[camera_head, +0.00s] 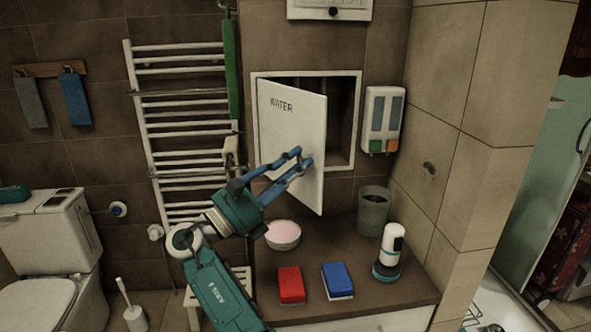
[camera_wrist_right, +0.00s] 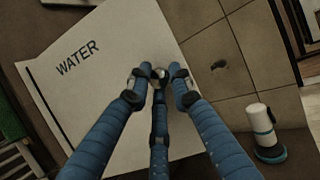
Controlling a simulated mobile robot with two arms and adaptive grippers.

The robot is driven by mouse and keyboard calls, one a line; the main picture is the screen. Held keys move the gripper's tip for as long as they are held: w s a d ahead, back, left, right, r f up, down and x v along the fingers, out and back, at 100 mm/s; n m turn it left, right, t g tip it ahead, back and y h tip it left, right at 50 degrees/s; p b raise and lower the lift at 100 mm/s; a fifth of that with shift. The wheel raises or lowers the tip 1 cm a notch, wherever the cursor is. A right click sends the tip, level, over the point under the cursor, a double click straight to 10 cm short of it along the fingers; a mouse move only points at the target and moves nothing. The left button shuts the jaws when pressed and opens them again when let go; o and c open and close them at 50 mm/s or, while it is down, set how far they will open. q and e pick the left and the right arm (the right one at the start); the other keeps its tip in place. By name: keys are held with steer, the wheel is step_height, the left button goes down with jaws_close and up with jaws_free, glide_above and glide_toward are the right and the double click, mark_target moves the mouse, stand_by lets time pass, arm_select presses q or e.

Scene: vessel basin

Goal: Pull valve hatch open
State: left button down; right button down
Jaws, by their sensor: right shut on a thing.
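The valve hatch (camera_head: 291,125) is a white door marked WATER, set in a white frame (camera_head: 357,120) in the tiled wall. It stands partly open, hinged on its left, with its right edge swung out from the frame. A dark recess (camera_head: 342,105) shows behind it. My right gripper (camera_head: 302,160) is at the hatch's right side, at its lower half. In the right wrist view its blue fingers (camera_wrist_right: 160,78) are closed around a small round metal knob (camera_wrist_right: 159,72) on the white hatch (camera_wrist_right: 105,80). My left gripper is not in view.
Below the hatch is a brown ledge (camera_head: 330,235) with a pink-filled bowl (camera_head: 283,235), a red sponge (camera_head: 291,284), a blue sponge (camera_head: 338,279), a white-and-teal bottle (camera_head: 389,252) and a grey bin (camera_head: 373,211). A towel rack (camera_head: 180,125) is left of the hatch; a dispenser (camera_head: 382,118) is right.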

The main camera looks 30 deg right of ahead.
steer(key=shift+a+r, duration=0.1)
steer(key=shift+a, duration=0.05)
steer(key=c, duration=1.8)
jaws_free()
glide_toward(313, 105)
steer(key=x, duration=0.4)
steer(key=shift+d+f, duration=0.2)
steer(key=shift+d, duration=0.35)
steer(key=shift+w+d+r, duration=0.1)
steer(key=shift+w+r, duration=0.05)
steer(key=shift+r, duration=0.25)
steer(key=shift+c, duration=0.3)
